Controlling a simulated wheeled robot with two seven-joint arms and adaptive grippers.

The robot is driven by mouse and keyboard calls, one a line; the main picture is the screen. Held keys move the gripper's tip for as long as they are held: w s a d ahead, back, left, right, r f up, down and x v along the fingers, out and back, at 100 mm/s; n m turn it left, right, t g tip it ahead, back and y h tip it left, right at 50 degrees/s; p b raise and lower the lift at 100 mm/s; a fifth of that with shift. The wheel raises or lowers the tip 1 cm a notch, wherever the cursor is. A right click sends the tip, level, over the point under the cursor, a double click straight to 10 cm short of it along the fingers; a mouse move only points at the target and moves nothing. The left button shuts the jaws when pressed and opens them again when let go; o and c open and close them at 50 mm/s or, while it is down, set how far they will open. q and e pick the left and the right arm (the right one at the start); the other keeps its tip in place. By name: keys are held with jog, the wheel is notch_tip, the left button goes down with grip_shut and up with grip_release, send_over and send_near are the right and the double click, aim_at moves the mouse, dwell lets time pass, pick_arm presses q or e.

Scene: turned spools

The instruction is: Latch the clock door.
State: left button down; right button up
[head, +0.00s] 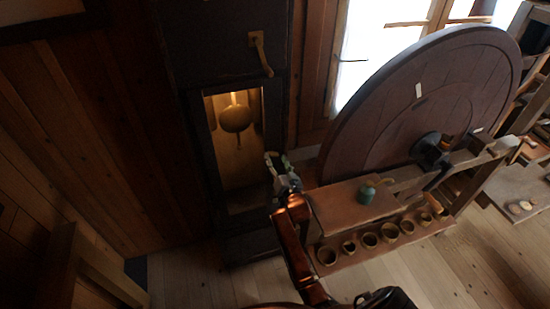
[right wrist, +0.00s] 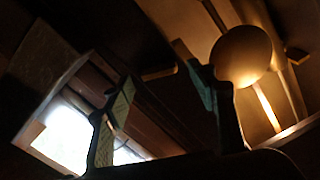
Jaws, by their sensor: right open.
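The clock is a tall dark case with a lit window (head: 238,170) in its front. A brass pendulum bob (head: 236,118) hangs inside, and it also shows large in the right wrist view (right wrist: 241,56). A brass latch lever (head: 262,54) sits above the window, its lower end slanting down to the right. The door looks about flush with the case, but I cannot tell whether it is fully shut. My right gripper (head: 277,166) is open and empty, below and apart from the latch, near the window's right edge; its spread fingers show in the right wrist view (right wrist: 165,115).
A large wooden wheel (head: 390,115) on a bench (head: 350,205) stands close on the right. A bright window (head: 385,40) is behind. Wooden floor (head: 190,280) lies open at the lower left.

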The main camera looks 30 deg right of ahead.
pick_arm(q)
jog(key=shift+w, duration=0.45)
pick_arm(e)
jog(key=shift+x, duration=0.8)
jog(key=shift+s, duration=0.1)
jog(key=shift+c, duration=0.4)
jog(key=c, duration=1.1)
jog(key=shift+r+n+p, duration=0.1)
jog(key=shift+n+p, duration=0.4)
jog(key=shift+n, duration=0.6)
jog(key=n, duration=0.3)
pick_arm(q)
jog(key=shift+s+r, duration=0.15)
jog(key=shift+r, duration=0.5)
pick_arm(e)
jog(key=o, duration=1.2)
